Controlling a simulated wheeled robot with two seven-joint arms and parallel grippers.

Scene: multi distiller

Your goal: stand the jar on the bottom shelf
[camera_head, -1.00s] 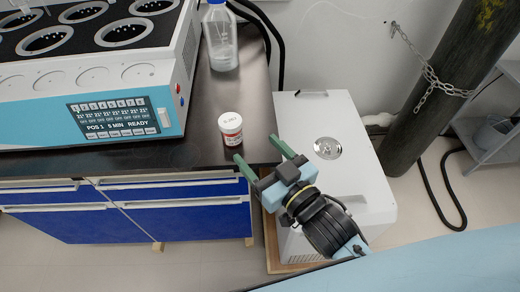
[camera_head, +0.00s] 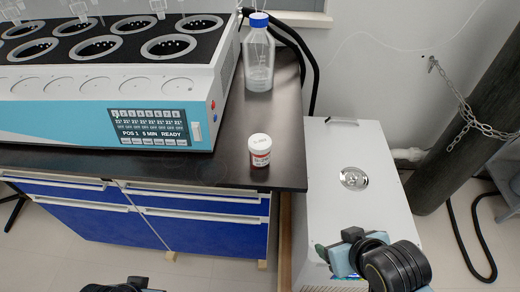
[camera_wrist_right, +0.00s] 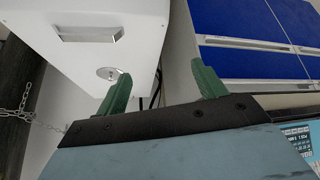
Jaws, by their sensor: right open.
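The jar (camera_head: 260,150), small and white-lidded with a red and white label, stands upright on the dark benchtop (camera_head: 230,172) near its front right corner. My right gripper (camera_head: 325,253) is open and empty, in front of the bench corner and over the white box, apart from the jar. Its two green fingers stand wide apart in the right wrist view (camera_wrist_right: 160,75), with no jar between them. No left gripper fingers show. Part of a grey shelf rack (camera_head: 510,165) shows at the right edge; I cannot tell which shelf level this is.
A multi-position distiller (camera_head: 90,125) fills the bench's left side. A blue-capped bottle (camera_head: 258,62) stands behind the jar. A white box (camera_head: 375,190) stands on the floor right of the bench. A dark cylinder (camera_head: 465,130) with a chain stands farther right.

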